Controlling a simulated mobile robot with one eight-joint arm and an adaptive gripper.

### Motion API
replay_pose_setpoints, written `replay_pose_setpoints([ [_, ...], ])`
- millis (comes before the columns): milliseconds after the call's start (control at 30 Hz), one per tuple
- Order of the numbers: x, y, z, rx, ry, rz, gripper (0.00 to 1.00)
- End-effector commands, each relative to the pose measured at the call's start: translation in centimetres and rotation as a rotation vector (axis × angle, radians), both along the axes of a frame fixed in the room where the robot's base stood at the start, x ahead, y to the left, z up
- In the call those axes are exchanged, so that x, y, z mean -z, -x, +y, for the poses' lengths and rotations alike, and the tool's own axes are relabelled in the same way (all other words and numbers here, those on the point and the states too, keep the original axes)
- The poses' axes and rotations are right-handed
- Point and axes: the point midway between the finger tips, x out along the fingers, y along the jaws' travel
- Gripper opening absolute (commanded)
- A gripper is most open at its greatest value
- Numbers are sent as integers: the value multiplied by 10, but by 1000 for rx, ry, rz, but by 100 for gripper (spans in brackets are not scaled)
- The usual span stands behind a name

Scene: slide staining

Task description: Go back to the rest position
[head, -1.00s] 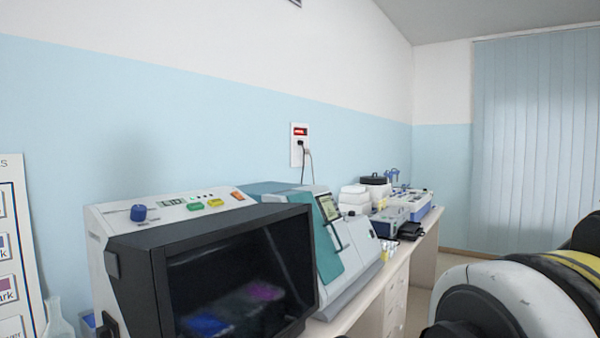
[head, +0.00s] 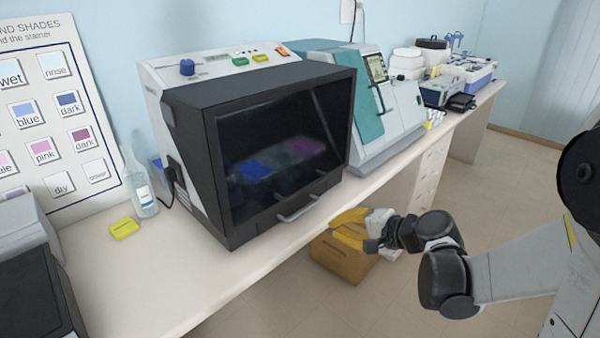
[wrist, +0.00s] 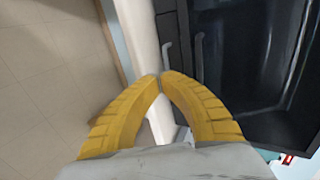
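My gripper shows in the wrist view (wrist: 161,77) with its two yellow fingers bowed and their tips together. Nothing shows between the tips. In the head view my gripper (head: 336,226) is out in front of the bench edge, to the right of the black-fronted machine (head: 222,157), and it looks empty. The machine's dark front and a handle also show in the wrist view, beyond the fingers. The machine's front is closed, with a blue and a magenta patch dimly visible behind its dark window.
The bench (head: 165,275) runs along the wall. A teal and white machine (head: 365,95), a bottle (head: 141,185), a yellow block (head: 124,228) and a shade chart (head: 62,115) stand on it. An orange box (head: 335,262) is on the floor below my gripper.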

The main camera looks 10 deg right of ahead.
Motion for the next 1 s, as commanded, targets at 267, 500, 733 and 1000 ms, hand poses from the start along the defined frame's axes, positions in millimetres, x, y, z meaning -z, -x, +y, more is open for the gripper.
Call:
replay_pose_setpoints([
  [267,-13,40,20,-100,256,18,0],
  [500,-27,116,24,-281,692,15,0],
  [733,-35,176,8,-435,1040,-14,0],
  [1000,-39,197,-4,-497,1186,-29,0],
])
